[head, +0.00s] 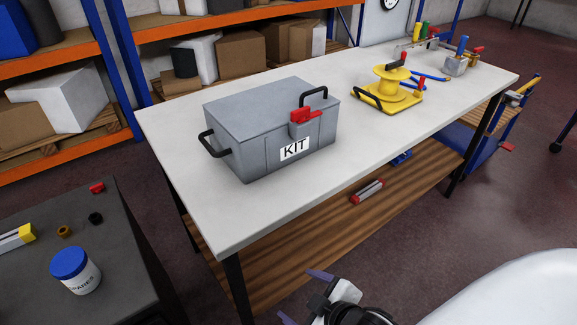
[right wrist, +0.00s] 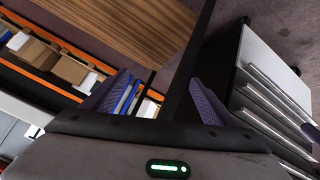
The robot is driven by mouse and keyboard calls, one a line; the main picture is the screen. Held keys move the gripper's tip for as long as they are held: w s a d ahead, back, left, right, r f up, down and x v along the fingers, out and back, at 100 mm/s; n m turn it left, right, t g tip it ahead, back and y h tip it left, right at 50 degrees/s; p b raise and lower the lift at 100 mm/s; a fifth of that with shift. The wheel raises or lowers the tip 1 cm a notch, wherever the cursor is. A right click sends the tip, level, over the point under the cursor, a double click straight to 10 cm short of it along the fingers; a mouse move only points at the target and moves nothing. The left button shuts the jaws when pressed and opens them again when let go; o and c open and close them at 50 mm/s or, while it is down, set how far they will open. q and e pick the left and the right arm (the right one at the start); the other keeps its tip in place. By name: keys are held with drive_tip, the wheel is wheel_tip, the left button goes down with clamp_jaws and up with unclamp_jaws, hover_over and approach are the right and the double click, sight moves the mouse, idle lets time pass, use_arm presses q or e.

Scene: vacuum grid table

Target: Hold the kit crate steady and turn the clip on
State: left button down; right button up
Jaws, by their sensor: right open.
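The kit crate (head: 235,133) is a grey lidded box with a white KIT label, standing on the white-topped table. It has a black handle on its left end and another at its right. The clip (head: 306,116) is a red piece on a grey mount at the crate's front top edge, above the label. My right gripper (head: 303,297) is at the bottom of the head view, in front of the table and well apart from the crate. Its purple fingers are spread and empty, as the right wrist view (right wrist: 157,95) also shows. My left gripper is not in view.
A yellow spool (head: 392,83) on a yellow base and several tools stand farther right on the table. A dark bench with a blue-lidded jar (head: 75,270) is at lower left. The table's lower wooden shelf (head: 300,235) holds a red-and-grey item. Orange shelving stands behind.

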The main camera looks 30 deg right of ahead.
drive_tip(key=w+d+r+n+t+h+b, duration=0.1)
drive_tip(key=w+d+r+h, duration=0.15)
drive_tip(key=r, duration=0.25)
drive_tip(key=w+d+r+n+t+h, duration=0.1)
drive_tip(key=w+d+r+n, duration=0.1)
drive_tip(key=w+d+r, duration=0.3)
drive_tip(key=d+r+n+t+h+b, duration=0.1)
drive_tip(key=d+r+t, duration=0.1)
drive_tip(key=r, duration=0.4)
drive_tip(key=n+t+h, duration=0.2)
drive_tip(key=n+t, duration=0.2)
drive_tip(key=n, duration=0.1)
approach(299, 128)
drive_tip(key=shift+y, duration=0.25)
drive_tip(key=p+x, duration=0.1)
drive_tip(key=x, duration=0.7)
drive_tip(key=shift+w+d+r, duration=0.1)
drive_tip(key=shift+w+d, duration=0.1)
drive_tip(key=c, duration=1.7)
